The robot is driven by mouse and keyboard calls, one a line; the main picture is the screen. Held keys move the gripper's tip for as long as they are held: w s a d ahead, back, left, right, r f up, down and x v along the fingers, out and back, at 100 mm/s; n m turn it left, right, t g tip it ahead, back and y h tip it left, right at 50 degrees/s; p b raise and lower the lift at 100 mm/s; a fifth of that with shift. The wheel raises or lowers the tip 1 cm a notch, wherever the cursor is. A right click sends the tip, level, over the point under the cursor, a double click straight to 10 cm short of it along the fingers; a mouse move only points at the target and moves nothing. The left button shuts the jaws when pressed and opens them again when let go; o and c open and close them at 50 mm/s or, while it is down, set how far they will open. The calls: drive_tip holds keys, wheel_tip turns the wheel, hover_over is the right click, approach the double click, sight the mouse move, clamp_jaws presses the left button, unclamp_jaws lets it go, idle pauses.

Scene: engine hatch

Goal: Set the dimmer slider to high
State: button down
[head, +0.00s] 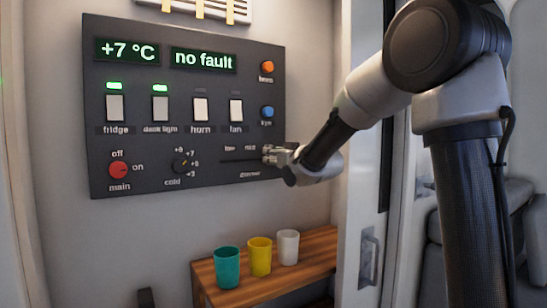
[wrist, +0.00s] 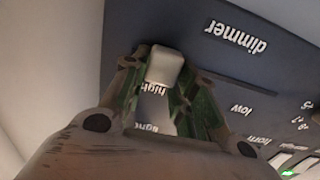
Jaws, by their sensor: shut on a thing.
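The dimmer slider is a pale grey knob (wrist: 164,68) on a dark slot in the control panel. In the wrist view the knob sits beside the "high" label, and the bare slot runs from it toward "low" on the right. My gripper (wrist: 158,84) is shut on the knob, with a finger on either side of it. In the head view my gripper (head: 271,155) is at the right end of the dimmer slot (head: 238,160) and mostly hides the knob.
The dark control panel (head: 145,70) carries rocker switches, a red main knob (head: 119,170), a cold dial (head: 181,166), and an orange (head: 266,67) and a blue button (head: 267,112). Below, a wooden shelf (head: 315,247) holds teal (head: 227,268), yellow (head: 260,257) and white (head: 288,247) cups.

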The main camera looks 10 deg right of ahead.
drive_tip(key=shift+d, duration=0.25)
drive_tip(key=c, duration=1.1)
unclamp_jaws()
drive_tip(key=shift+w+d, duration=0.1)
drive_tip(key=shift+d, duration=0.05)
drive_tip(key=v, duration=1.2)
